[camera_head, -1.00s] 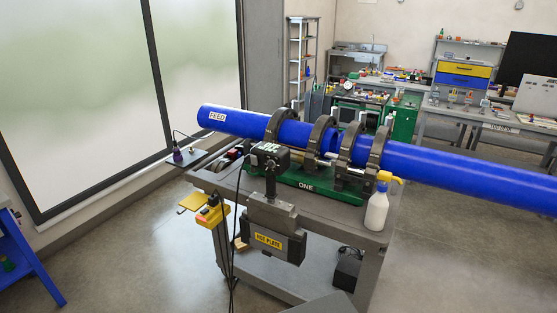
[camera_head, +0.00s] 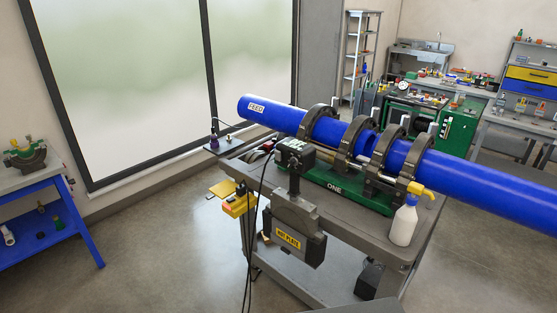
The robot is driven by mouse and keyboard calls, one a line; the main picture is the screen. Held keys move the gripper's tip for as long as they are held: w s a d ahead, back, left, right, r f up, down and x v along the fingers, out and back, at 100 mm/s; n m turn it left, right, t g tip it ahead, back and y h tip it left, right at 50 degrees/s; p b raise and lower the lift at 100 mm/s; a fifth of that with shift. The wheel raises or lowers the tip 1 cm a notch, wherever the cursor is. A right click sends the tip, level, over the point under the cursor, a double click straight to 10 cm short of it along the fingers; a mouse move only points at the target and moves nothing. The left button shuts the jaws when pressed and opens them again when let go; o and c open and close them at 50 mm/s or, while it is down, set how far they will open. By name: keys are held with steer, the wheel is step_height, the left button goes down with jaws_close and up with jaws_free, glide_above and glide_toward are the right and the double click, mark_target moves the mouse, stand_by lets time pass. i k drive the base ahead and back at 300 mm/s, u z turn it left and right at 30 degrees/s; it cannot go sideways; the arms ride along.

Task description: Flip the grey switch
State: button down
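I cannot make out a grey switch clearly. A yellow control box (camera_head: 238,203) with an orange-red part hangs at the left side of the cart (camera_head: 408,255); its small details are too small to read. A grey hot plate unit (camera_head: 297,222) with a yellow "HOT PLATE" label and a black handle block (camera_head: 295,155) hangs at the cart's front. A small dark box with a purple top (camera_head: 214,144) sits on a side shelf left of the pipe. My gripper is not in view.
A long blue pipe (camera_head: 480,190) in dark clamps overhangs the cart to the right. A white spray bottle (camera_head: 404,222) stands at the cart's right front corner. Black cables (camera_head: 249,265) hang in front. A blue bench (camera_head: 75,215) stands at left. Floor between bench and cart is clear.

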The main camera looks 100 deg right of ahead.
mark_target(277, 154)
steer(key=z, duration=0.25)
steer(key=i, duration=1)
steer(key=u, duration=0.05)
